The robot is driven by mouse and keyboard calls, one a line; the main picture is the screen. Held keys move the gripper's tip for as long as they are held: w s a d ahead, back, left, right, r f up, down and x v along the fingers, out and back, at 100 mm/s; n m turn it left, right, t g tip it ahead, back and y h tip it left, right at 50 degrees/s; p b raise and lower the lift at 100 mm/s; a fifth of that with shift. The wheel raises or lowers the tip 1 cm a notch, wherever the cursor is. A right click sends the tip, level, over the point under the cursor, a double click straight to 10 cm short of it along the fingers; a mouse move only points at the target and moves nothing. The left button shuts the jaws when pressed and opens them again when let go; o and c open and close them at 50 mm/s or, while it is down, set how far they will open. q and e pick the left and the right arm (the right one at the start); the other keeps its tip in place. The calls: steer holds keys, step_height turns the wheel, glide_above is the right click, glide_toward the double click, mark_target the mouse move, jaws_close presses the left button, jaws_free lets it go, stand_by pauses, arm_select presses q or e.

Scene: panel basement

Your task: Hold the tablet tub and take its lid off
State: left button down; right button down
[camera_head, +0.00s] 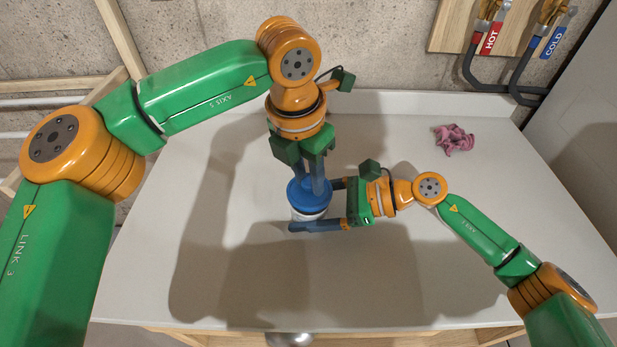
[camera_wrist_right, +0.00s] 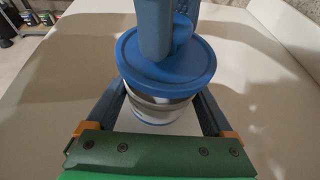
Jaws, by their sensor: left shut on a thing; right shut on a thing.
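The tablet tub (camera_head: 299,216) stands on the white worktop, mostly hidden under its blue lid (camera_head: 303,202) in the head view. In the right wrist view the tub (camera_wrist_right: 160,107) is pale with a blue band at its base, and the blue lid (camera_wrist_right: 190,70) sits over its top. My left gripper (camera_head: 316,184) comes down from above and is shut on the lid's raised middle. My right gripper (camera_head: 316,207) reaches in from the right, one finger on each side of the tub, shut on its body below the lid. Whether the lid is loose cannot be told.
A crumpled pink cloth (camera_head: 454,139) lies at the back right of the worktop (camera_head: 420,270). Pipes tagged HOT (camera_head: 491,38) and COLD (camera_head: 553,42) hang on the wall behind. The front and right of the worktop are clear.

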mark_target(308, 181)
arm_select(q)
step_height(308, 181, up, 4)
arm_select(e)
steer(key=shift+f, duration=0.1)
jaws_free()
arm_select(q)
steer(key=shift+f, duration=0.25)
arm_select(e)
steer(key=shift+d, duration=0.5)
arm_select(q)
step_height(308, 181, down, 3)
steer(key=b, duration=0.3)
arm_select(e)
steer(key=v, duration=1.1)
